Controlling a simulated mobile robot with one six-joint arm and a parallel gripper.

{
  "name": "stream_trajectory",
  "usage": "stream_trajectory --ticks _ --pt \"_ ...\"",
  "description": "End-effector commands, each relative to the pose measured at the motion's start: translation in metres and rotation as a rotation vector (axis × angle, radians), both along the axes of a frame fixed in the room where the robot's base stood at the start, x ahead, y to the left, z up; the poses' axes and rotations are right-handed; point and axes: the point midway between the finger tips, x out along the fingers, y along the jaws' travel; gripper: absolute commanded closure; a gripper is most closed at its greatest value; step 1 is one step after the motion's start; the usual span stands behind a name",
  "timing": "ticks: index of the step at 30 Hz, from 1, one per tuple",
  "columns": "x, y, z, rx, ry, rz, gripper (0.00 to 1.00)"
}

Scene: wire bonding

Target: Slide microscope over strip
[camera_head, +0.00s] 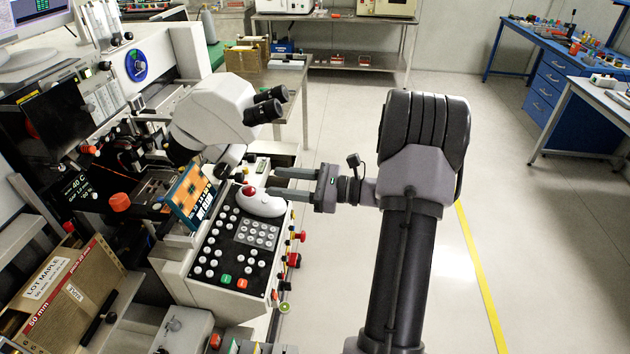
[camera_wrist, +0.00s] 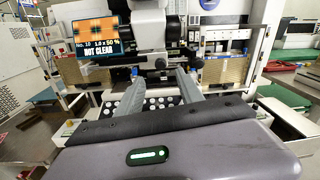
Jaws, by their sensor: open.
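The white microscope (camera_head: 216,110) with black eyepieces stands on the bonding machine, above and left of my gripper. In the wrist view the microscope (camera_wrist: 149,22) is straight ahead, with dark knobs below it. My gripper (camera_head: 280,183) is open and empty, its fingers pointing left over the right edge of the button panel (camera_head: 243,233), close to a white trackball unit with a red ball (camera_head: 262,203). In the wrist view my gripper (camera_wrist: 186,85) shows two separated grey fingers. A small screen (camera_head: 190,196) also shows in the wrist view (camera_wrist: 96,38), reading "NOT CLEAR". I cannot make out the strip.
A cardboard box labelled "LOT MAPLE" (camera_head: 62,287) sits at the lower left. Red knobs (camera_head: 294,260) stick out from the panel's right side. A blue workbench (camera_head: 560,75) stands at the back right. The floor (camera_head: 530,230) to the right is clear.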

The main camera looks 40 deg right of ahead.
Motion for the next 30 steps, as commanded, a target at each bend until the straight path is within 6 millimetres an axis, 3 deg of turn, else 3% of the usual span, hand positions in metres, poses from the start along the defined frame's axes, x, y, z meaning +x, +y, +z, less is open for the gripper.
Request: stream_trajectory --ticks 6,12,30 --pt "-0.044 -0.032 0.002 0.001 0.000 -0.004 0.56" --pt "-0.069 -0.049 0.001 0.001 0.000 -0.002 0.56" --pt "-0.076 -0.053 0.000 0.000 0.000 0.000 0.56"
